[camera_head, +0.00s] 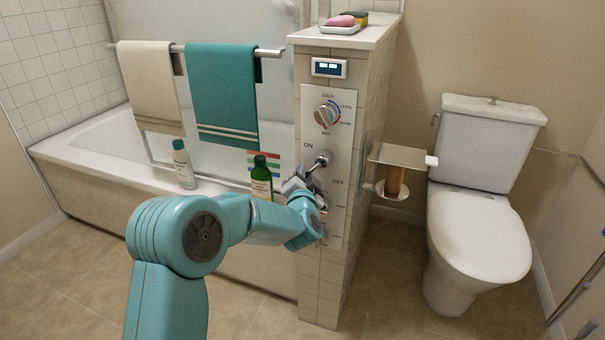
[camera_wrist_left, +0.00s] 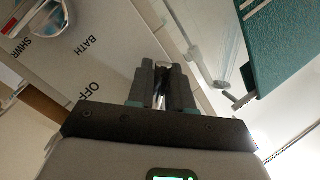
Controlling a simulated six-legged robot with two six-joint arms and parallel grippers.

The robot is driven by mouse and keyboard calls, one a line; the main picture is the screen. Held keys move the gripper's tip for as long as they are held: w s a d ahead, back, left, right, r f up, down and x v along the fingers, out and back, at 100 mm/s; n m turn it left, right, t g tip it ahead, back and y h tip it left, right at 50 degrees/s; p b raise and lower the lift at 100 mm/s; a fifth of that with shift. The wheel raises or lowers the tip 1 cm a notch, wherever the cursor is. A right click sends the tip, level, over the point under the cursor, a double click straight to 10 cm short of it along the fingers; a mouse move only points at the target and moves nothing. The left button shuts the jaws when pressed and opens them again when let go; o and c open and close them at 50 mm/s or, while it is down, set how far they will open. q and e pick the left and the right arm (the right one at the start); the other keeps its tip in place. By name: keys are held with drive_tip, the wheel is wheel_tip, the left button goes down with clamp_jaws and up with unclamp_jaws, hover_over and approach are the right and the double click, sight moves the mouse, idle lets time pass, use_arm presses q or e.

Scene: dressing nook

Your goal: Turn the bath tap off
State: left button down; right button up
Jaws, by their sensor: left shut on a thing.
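The bath tap (camera_head: 322,160) is a chrome lever on a white control panel, with "ON" printed to its upper left and "OFF" to its lower right. The lever slants down and left from its pivot into my left gripper (camera_head: 300,184). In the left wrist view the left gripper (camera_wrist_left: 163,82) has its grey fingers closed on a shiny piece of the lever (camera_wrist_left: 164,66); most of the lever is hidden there. The "OFF" lettering lies left of the fingers. My right gripper is in neither view.
A temperature dial (camera_head: 327,114) sits above the lever. A green bottle (camera_head: 261,178) stands close left of the gripper, and a white bottle (camera_head: 183,165) farther left, by the bathtub (camera_head: 95,180). A paper holder (camera_head: 402,156) juts out right of the panel. A toilet (camera_head: 478,230) stands right.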

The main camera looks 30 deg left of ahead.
sight(321, 178)
use_arm(q)
drive_tip(key=shift+w+d+f+n+g+h+p, duration=0.25)
drive_tip(key=shift+d+n+h, duration=0.35)
drive_tip(key=shift+n, duration=0.65)
drive_tip(key=shift+w+d+f+n+g+h+p, duration=0.1)
drive_tip(key=shift+d+f+n+g+h+p, duration=0.2)
drive_tip(key=shift+d+n, duration=0.7)
drive_tip(key=shift+w+d+f+n+g+h+p, duration=0.15)
drive_tip(key=shift+d+f+n+h, duration=0.35)
drive_tip(key=shift+n, duration=0.95)
drive_tip(key=shift+r, duration=0.2)
drive_tip(key=c, duration=1.1)
unclamp_jaws()
drive_tip(key=shift+c, duration=0.2)
drive_tip(key=shift+a, duration=0.1)
drive_tip(key=p+v, duration=0.2)
drive_tip(key=v, duration=1.4)
drive_tip(key=shift+s, duration=0.25)
drive_tip(key=shift+r, duration=0.1)
